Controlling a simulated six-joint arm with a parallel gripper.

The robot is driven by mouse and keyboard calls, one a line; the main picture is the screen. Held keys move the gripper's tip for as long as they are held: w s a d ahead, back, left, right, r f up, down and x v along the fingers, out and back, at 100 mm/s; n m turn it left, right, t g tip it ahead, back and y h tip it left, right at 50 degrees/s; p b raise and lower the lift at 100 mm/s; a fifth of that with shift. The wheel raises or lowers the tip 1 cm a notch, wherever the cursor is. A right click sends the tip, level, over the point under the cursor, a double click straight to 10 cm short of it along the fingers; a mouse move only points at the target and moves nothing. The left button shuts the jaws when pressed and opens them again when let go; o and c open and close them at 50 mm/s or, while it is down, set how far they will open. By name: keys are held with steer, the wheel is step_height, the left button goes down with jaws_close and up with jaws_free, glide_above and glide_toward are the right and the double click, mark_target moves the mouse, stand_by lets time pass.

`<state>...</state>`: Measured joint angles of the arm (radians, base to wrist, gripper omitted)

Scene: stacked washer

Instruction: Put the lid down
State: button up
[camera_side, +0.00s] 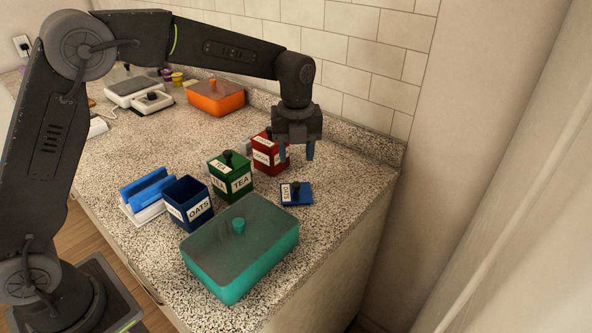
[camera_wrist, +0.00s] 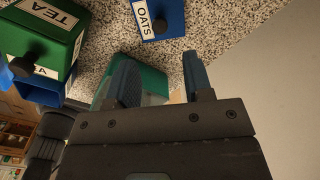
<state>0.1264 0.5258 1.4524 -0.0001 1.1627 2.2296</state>
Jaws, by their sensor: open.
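The blue lid (camera_side: 296,194) with an OATS label and a dark knob lies on the counter, right of the canisters. It also shows at the top of the wrist view (camera_wrist: 172,22). The blue OATS canister (camera_side: 188,203) stands without a lid at the front left; its inside is dark. My gripper (camera_side: 296,152) is open and empty, above and behind the lid, close to the red canister in the side view. Its two fingers (camera_wrist: 158,82) point toward the counter, with nothing between them in the wrist view.
The green TEA canister (camera_side: 231,176) and red canister (camera_side: 266,156) are lidded. A teal lidded box (camera_side: 240,250) stands in front. A blue item in a white holder (camera_side: 147,193) is left. An orange box (camera_side: 215,97) and scale-like devices (camera_side: 131,90) sit behind. The counter right of the lid is clear.

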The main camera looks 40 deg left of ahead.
steer(key=s+a+r+n+t, duration=0.3)
steer(key=s+a+r+n, duration=0.1)
steer(key=s+r+n, duration=0.95)
steer(key=s+a+f+n+t, duration=0.1)
steer(key=s+f+n, duration=0.1)
steer(key=s+n, duration=0.4)
steer(key=s+a+f+n+t, duration=0.1)
steer(key=s+f+n, duration=0.2)
steer(key=s+n, duration=0.4)
steer(key=shift+s+f+t, duration=0.15)
steer(key=shift+s+t, duration=0.15)
steer(key=shift+s, duration=0.3)
